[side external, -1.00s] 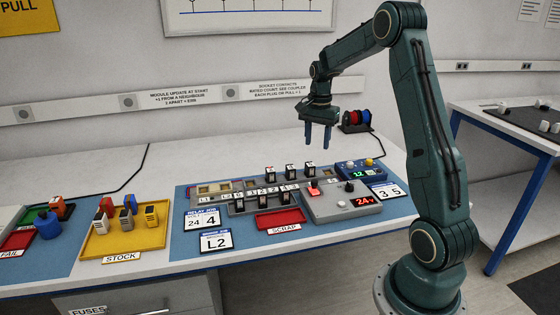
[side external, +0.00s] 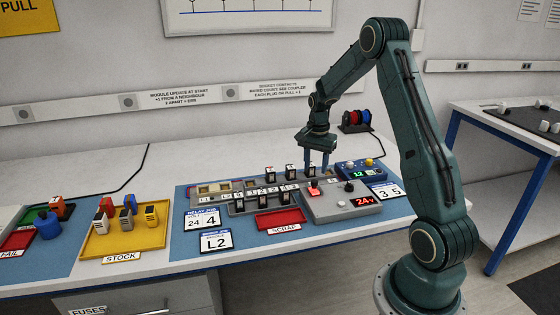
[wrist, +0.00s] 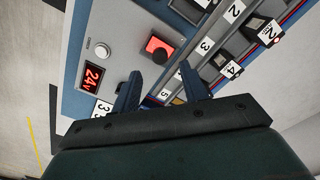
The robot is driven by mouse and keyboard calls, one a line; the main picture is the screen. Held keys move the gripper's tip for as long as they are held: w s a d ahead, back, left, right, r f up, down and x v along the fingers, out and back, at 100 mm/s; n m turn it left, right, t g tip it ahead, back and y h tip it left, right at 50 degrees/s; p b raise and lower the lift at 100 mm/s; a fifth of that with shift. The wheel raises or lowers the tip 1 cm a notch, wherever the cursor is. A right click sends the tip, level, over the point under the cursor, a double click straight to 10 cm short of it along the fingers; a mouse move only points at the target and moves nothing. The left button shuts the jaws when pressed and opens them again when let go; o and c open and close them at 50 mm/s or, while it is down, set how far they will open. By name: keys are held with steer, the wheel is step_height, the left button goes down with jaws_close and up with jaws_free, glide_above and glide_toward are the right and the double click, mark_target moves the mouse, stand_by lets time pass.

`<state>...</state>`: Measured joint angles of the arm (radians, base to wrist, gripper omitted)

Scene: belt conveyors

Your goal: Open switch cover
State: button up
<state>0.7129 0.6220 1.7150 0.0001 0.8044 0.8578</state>
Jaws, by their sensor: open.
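The grey control box (side external: 328,208) stands at the right of the bench mat. On its top is a red switch cover (side external: 313,187), which looks lowered. In the wrist view the red cover (wrist: 157,46) sits in a dark surround, ahead of my fingers. My gripper (side external: 316,167) is open and empty, pointing down just behind the red cover. In the wrist view my gripper (wrist: 161,83) has its fingers spread on either side of the cover's line, apart from it. Whether the fingertips touch anything cannot be told.
A white button (wrist: 102,51) and a 24V display (wrist: 92,77) share the box. Black modules (side external: 291,171) stand in the socket rows to the left. A blue meter box (side external: 360,170) is close at the right. A red scrap tray (side external: 281,219) lies in front.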

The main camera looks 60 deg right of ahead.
mark_target(314, 181)
steer(key=shift+f, duration=2.65)
jaws_close()
